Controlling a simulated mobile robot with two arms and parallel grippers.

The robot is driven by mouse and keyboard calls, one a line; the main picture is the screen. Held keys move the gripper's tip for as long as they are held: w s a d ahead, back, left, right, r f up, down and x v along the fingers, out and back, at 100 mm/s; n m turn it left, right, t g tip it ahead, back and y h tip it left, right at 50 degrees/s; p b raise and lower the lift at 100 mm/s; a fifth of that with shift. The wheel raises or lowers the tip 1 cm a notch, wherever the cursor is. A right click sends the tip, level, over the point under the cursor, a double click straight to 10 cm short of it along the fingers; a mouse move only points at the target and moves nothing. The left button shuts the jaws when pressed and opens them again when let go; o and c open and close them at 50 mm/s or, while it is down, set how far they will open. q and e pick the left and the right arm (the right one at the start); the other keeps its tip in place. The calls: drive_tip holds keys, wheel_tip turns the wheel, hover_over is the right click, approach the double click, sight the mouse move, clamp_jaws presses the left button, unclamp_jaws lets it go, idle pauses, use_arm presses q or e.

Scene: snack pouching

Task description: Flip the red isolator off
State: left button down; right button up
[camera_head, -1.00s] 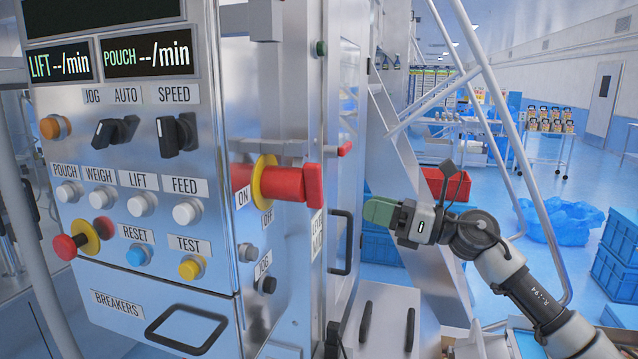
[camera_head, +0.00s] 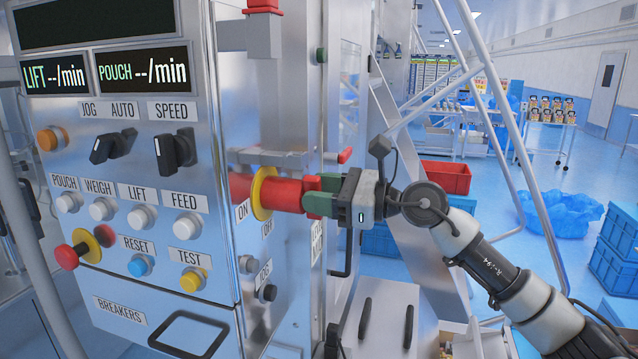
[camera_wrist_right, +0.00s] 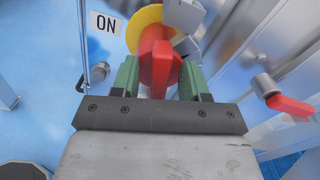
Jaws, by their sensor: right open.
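The gripper also shows in the right wrist view (camera_wrist_right: 158,82). The ON label also shows there (camera_wrist_right: 105,22). My left gripper is out of view.
The cabinet front (camera_head: 130,235) carries several buttons, switches and a red emergency stop (camera_head: 67,256). A small red lever (camera_wrist_right: 290,105) sticks out to the right in the wrist view. A red crate (camera_head: 446,177) and blue crates stand behind my right arm.

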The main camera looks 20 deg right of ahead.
drive_tip(key=shift+w+a, duration=0.15)
drive_tip(key=shift+c, duration=0.3)
clamp_jaws()
drive_tip(key=shift+r+m+p, duration=0.15)
drive_tip(key=shift+m+p, duration=0.35)
drive_tip(key=shift+m, duration=0.5)
drive_tip(key=shift+w+m, duration=0.1)
drive_tip(key=shift+m, duration=0.4)
drive_tip(key=shift+o, duration=0.3)
unclamp_jaws()
